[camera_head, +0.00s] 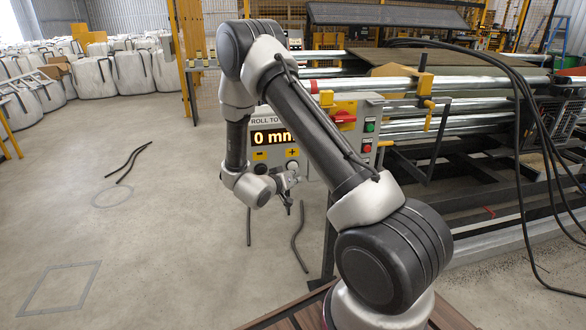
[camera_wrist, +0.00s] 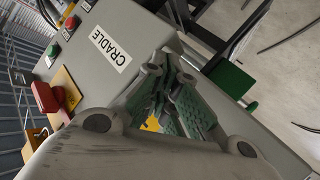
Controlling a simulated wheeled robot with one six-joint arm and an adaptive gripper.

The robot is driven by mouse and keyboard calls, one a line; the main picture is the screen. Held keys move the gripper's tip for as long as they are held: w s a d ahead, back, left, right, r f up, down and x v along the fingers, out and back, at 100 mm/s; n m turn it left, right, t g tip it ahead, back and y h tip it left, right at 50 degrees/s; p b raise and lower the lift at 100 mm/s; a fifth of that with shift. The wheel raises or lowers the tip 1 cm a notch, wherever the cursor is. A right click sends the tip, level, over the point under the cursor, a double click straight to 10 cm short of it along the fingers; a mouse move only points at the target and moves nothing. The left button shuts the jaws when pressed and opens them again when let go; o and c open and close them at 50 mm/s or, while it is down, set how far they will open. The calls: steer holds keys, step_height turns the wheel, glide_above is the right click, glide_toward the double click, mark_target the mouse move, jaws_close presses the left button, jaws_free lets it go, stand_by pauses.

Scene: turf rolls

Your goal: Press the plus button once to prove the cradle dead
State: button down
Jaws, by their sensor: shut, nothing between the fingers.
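The control panel shows in the head view with a lit display (camera_head: 272,137) reading "0 mm". Below it are a yellow plus plate (camera_head: 292,152) and a yellow minus plate (camera_head: 260,155), with a dark round button (camera_head: 261,169) under the minus. My gripper (camera_head: 289,196) is shut and empty, low in front of the panel; the wrist partly covers the area below the plus. In the wrist view my shut fingers (camera_wrist: 158,78) hang beside the grey box with the CRADLE label (camera_wrist: 110,47). A yellow patch (camera_wrist: 151,124) shows between the finger links. I cannot tell whether anything is touched.
The cradle box bears a red handle (camera_head: 344,117), a green button (camera_head: 370,126) and a red button (camera_head: 366,148). The roller machine (camera_head: 470,125) fills the right. Black hoses (camera_head: 125,165) lie on the floor. The floor at left is mostly clear, with white bags (camera_head: 132,70) behind.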

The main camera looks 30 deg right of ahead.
steer(key=shift+w, duration=0.1)
stand_by(0.3)
steer(key=shift+w+d, duration=0.15)
steer(key=shift+w, duration=0.15)
steer(key=shift+w+d, duration=0.1)
steer(key=shift+w, duration=0.3)
stand_by(0.6)
steer(key=shift+s, duration=0.15)
steer(key=shift+s+a, duration=0.25)
steer(key=shift+s, duration=0.4)
steer(key=shift+s+a, duration=0.2)
steer(key=shift+s, duration=0.6)
steer(key=shift+s+a, duration=0.25)
steer(key=shift+s, duration=0.6)
steer(key=shift+s+a, duration=0.2)
steer(key=shift+s, duration=0.6)
